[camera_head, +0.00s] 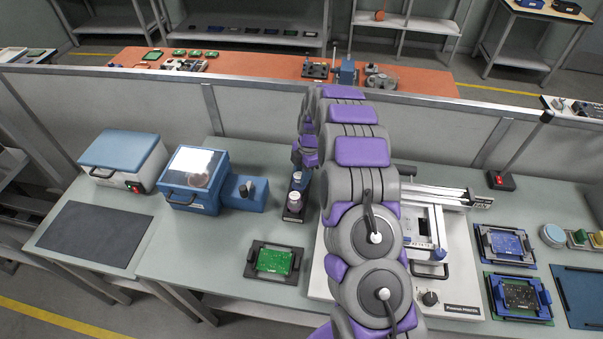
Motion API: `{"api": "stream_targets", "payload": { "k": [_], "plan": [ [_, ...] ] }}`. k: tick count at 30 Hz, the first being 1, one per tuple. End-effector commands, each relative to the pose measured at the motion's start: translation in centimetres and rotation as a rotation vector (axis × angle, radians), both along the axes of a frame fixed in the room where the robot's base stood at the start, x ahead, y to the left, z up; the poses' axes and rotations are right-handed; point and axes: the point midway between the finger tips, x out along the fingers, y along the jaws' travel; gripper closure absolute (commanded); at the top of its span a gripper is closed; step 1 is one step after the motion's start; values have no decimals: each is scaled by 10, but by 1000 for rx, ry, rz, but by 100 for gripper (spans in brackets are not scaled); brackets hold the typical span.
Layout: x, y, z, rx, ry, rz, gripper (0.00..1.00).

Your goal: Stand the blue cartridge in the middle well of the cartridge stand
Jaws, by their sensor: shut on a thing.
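The cartridge stand (291,215) is a narrow black holder on the grey-green bench, left of my arm. A cartridge with a pale pinkish top (294,199) stands upright in its front part. My gripper (301,166) is above the rear part of the stand, pointing down, and it is shut. The blue cartridge (297,178) shows small and partly hidden just below the gripper, over the stand behind the pale one. I cannot tell whether its base touches a well. My gripper and arm hide the rear end of the stand.
A blue boxy device (195,180) stands close left of the stand. A green circuit board (274,260) in a black holder lies in front. A white printer machine (455,300) is to the right, partly behind my arm. A low partition (260,117) runs behind.

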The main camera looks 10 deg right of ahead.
Motion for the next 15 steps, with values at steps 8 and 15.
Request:
{"api": "stream_targets", "payload": {
  "k": [8,15],
  "plan": [
    [0,0,1,0,0,0,56],
    [0,0,0,0,0,0,33]
  ]
}}
